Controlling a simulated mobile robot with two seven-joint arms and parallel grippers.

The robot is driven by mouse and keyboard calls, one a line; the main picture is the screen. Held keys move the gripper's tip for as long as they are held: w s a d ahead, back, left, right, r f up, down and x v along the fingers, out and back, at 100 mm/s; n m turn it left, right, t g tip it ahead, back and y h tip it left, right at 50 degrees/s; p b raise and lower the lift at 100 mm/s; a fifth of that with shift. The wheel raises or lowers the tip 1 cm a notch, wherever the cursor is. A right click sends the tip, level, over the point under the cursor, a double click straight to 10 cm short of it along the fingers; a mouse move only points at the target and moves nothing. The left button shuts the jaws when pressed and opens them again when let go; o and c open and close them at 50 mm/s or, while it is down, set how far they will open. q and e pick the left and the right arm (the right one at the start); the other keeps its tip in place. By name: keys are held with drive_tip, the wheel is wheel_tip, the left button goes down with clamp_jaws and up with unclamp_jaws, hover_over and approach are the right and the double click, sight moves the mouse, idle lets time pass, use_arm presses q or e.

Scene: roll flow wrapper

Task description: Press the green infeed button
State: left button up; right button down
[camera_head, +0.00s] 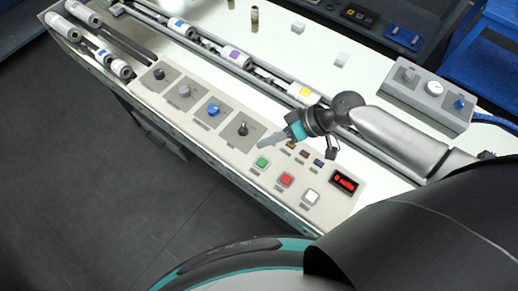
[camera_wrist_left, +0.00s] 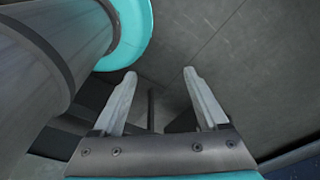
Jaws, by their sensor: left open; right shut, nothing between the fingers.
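The green button (camera_head: 262,162) is on the sloped control panel (camera_head: 228,148), left of the red button (camera_head: 285,180) and the white button (camera_head: 311,197). My right gripper (camera_head: 266,143) reaches in from the right, its fingers shut and empty. Its tip is just above the green button in the picture; I see a gap between them, and cannot tell the height. My left gripper (camera_wrist_left: 158,88) shows in the left wrist view with its two fingers apart and nothing between them, over the dark floor. The left gripper is not seen in the head view.
Several knobs (camera_head: 213,109) run along the panel to the left. Small dark buttons (camera_head: 304,154) lie close to my right gripper, and a red display (camera_head: 344,182) is at the panel's right. A grey box with a dial (camera_head: 434,88) stands at the back right.

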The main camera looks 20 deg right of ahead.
use_arm(q)
drive_tip(key=s+g, duration=0.1)
drive_tip(key=s, duration=0.4)
use_arm(e)
drive_tip(key=b, duration=0.7)
hover_over(266, 163)
wheel_tip(266, 163, down, 8)
drive_tip(key=shift+r, duration=0.1)
use_arm(q)
wheel_tip(266, 163, down, 8)
drive_tip(key=w, duration=0.2)
drive_tip(key=shift+b, duration=0.45)
use_arm(e)
drive_tip(key=shift+f, duration=0.5)
use_arm(q)
drive_tip(key=shift+a+f, duration=0.1)
drive_tip(key=shift+f+b, duration=0.3)
drive_tip(key=shift+b, duration=0.05)
use_arm(e)
drive_tip(key=shift+f, duration=0.4)
